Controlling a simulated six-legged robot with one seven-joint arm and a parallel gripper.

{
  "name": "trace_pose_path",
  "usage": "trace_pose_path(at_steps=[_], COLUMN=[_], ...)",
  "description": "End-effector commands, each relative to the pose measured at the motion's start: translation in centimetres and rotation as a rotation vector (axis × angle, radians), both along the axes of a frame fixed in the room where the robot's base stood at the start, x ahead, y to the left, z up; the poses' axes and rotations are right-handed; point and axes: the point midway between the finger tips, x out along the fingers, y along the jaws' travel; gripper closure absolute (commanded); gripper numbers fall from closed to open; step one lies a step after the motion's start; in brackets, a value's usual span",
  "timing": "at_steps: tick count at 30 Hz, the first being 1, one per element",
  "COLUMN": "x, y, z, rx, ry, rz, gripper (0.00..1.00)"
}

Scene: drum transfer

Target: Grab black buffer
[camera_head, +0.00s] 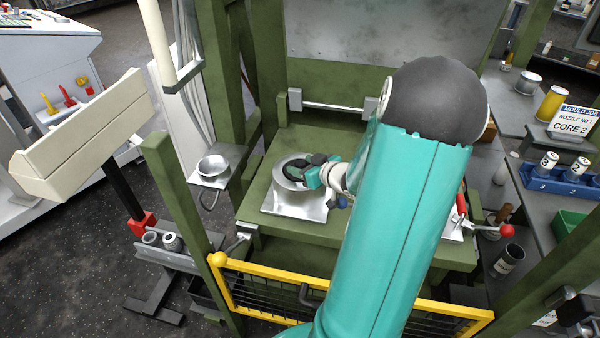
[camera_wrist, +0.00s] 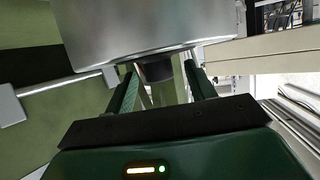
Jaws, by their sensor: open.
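In the wrist view a short black cylinder, seemingly the black buffer (camera_wrist: 157,72), sticks out below a large grey metal body (camera_wrist: 150,25). My gripper (camera_wrist: 161,68) is open, with one green finger on each side of the black piece. I cannot tell whether the fingers touch it. In the head view my gripper (camera_head: 305,172) is small, over a round metal part (camera_head: 282,163) on a silver plate (camera_head: 298,203). Dark shapes there blend with the fingers, and I cannot make out the buffer in that view.
The plate lies on a green bench (camera_head: 325,150) between green posts. A yellow-topped guard (camera_head: 350,302) runs along its front. A metal cup (camera_head: 213,168) stands on a ledge to the left. A red-knobbed lever (camera_head: 504,230) and a shelf with a blue rack (camera_head: 565,187) are on the right.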

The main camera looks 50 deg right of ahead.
Motion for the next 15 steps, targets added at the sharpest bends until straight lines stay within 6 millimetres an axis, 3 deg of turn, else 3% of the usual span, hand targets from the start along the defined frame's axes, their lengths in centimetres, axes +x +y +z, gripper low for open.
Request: trace_pose_path(at_steps=[8,15], x=[0.4,0.38], y=[-0.09,-0.09], z=[-0.16,-0.15], rx=[-0.002,-0.002], ry=[0.0,0.0], rz=[-0.001,-0.001], gripper=[0.45,0.92])
